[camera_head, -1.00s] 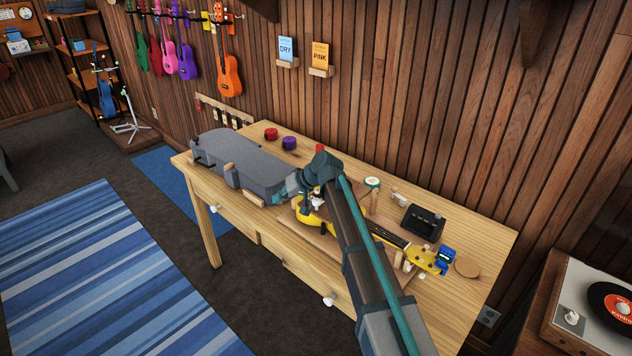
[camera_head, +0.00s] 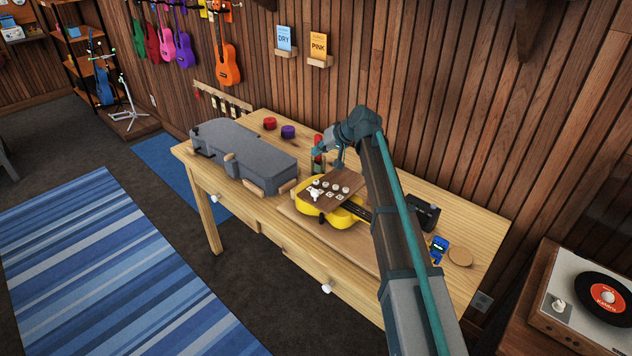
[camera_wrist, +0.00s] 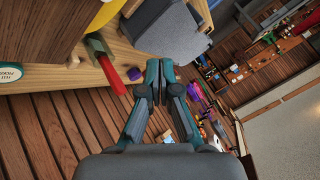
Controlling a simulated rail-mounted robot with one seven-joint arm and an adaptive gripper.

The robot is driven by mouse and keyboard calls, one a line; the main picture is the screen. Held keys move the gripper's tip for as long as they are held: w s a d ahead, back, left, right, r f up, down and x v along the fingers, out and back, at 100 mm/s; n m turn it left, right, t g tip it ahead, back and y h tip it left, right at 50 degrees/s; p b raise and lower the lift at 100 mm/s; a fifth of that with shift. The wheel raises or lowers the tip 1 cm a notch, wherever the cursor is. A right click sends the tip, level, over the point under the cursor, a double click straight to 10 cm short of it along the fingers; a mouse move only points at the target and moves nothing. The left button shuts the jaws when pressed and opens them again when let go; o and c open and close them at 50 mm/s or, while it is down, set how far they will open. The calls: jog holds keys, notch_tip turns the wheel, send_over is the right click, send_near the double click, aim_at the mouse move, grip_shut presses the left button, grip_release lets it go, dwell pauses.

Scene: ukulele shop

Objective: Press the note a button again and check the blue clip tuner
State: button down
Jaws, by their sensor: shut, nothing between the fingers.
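The yellow ukulele (camera_head: 343,216) lies on a wooden board on the workbench in the head view; my arm hides much of its neck. A brown panel (camera_head: 347,179) with several small white buttons or knobs sits by its body; I cannot read which one is note A. The blue clip tuner (camera_head: 438,251) is at the headstock end, right of my arm. A small light patch shows on its face, too small to read. My gripper (camera_head: 326,147) is shut and empty, raised above the bench behind the panel. Its closed fingers (camera_wrist: 158,86) also show in the wrist view.
The grey case (camera_head: 243,153) fills the bench's left side, with red (camera_head: 269,123) and purple (camera_head: 288,131) pots behind. A black box (camera_head: 422,212) and a round coaster (camera_head: 460,256) lie to the right.

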aim_at(318, 181)
jog(key=shift+f, duration=0.1)
jog(key=shift+f+b, duration=2)
jog(key=shift+f, duration=2.3)
jog(key=shift+f, duration=0.1)
jog(key=shift+f+b, duration=0.3)
jog(key=shift+f, duration=0.05)
jog(key=shift+f+b, duration=0.3)
jog(key=shift+f, duration=0.25)
jog(key=shift+r, duration=0.25)
jog(key=shift+r+p, duration=0.4)
jog(key=shift+r, duration=0.35)
jog(key=shift+r, duration=0.1)
